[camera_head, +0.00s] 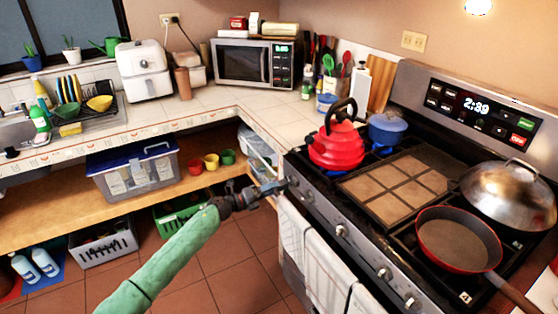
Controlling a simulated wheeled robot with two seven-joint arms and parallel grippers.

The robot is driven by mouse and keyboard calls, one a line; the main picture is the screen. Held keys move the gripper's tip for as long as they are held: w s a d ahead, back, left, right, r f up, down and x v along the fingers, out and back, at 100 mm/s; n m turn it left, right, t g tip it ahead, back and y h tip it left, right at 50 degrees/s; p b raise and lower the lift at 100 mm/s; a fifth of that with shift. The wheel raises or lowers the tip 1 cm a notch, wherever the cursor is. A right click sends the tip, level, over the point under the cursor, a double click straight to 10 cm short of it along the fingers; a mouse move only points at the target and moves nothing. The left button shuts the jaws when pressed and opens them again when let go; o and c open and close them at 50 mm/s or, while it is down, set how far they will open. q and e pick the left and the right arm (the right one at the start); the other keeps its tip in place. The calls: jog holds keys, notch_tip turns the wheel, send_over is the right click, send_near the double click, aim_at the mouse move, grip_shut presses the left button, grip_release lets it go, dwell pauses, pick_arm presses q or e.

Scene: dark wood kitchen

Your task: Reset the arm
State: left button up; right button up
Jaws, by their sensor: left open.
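My left arm, in a green sleeve, reaches in from the bottom left of the head view. My left gripper (270,188) is open and empty, in front of the stove's left front corner, near the leftmost knobs and above the hanging towels. Whether a fingertip touches the stove front I cannot tell. My right gripper is not in view.
The stove carries a red kettle (338,146), a blue pot (387,129), a frying pan (455,243) and a domed lid (508,193). White towels (318,262) hang on its front. A storage box (135,175) and cups stand on the open shelf.

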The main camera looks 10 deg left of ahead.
pick_arm(q)
jog(key=w+a+r+n+t+y, duration=0.25)
jog(key=a+r+n+y, duration=0.25)
jog(key=a+n+y, duration=0.5)
jog(key=w+a+r+n+t+y, duration=0.1)
jog(key=a+r+n+t+y, duration=0.45)
jog(key=n, duration=0.85)
jog(key=s+d+f+n+g, duration=0.3)
jog(key=s+f, duration=0.8)
jog(key=s, duration=0.8)
jog(key=s+d+f+n+g+h, duration=0.1)
jog(key=s+d+f+n+g, duration=0.2)
jog(key=s, duration=1.7)
jog(key=s+d+f+n+g+h, duration=0.1)
jog(key=s+d+f+n+g, duration=0.1)
jog(key=s+d+f+g, duration=0.4)
jog(key=s+f+g, duration=0.5)
jog(key=s+f, duration=0.8)
jog(key=s, duration=0.1)
jog(key=shift+f+n, duration=0.3)
jog(key=shift+n, duration=0.1)
jog(key=shift+s+d, duration=0.1)
